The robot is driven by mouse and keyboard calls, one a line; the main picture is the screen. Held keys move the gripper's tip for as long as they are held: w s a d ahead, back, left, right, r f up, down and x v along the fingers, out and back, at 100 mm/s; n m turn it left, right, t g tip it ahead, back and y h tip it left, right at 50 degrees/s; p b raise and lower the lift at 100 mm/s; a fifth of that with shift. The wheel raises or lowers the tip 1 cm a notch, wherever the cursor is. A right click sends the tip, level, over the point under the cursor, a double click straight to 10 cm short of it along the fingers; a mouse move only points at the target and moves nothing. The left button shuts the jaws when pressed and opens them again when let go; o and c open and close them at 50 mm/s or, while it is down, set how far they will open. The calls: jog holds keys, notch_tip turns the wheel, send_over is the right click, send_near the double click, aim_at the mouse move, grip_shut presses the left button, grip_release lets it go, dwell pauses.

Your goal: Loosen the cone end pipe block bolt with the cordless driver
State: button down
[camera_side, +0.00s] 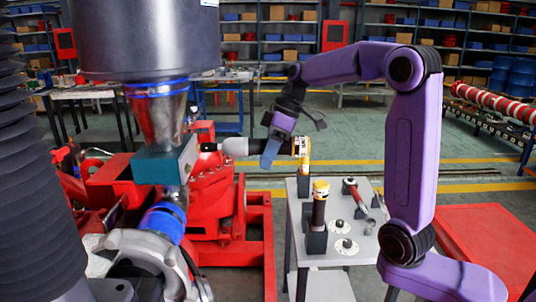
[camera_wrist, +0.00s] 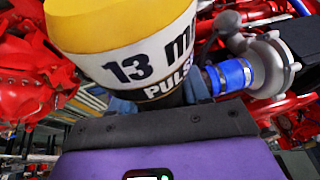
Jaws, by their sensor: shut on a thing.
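The cordless driver (camera_side: 238,147) has a pale nose and a yellow base with black lettering. My gripper (camera_side: 270,152) is shut on it and holds it roughly level, nose to the left. Its dark tip points at the right face of the teal pipe block (camera_side: 160,162), close to it. I cannot tell whether tip and block touch. The block sits under the cone's narrow end (camera_side: 163,115). The bolt cannot be made out at the tip. In the wrist view the driver's yellow base (camera_wrist: 125,28) reads "13" and fills the upper middle, hiding the tip.
A grey tool cart (camera_side: 335,265) below holds a second yellow-topped tool (camera_side: 319,205) upright and a red-handled tool (camera_side: 356,192). Red pump machinery (camera_side: 215,200) lies below the driver. A blue hose sleeve (camera_side: 163,222) is under the block. A dark bellows column (camera_side: 35,150) stands at the left.

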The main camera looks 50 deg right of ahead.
aim_at(287, 153)
jog(key=shift+w+a+r, duration=0.1)
jog(key=shift+w+a, duration=0.35)
dwell(2.3)
jog(key=shift+s+d, duration=0.2)
jog(key=shift+s, duration=0.05)
dwell(1.4)
jog(key=shift+s+d, duration=1.75)
jog(key=shift+d, duration=0.1)
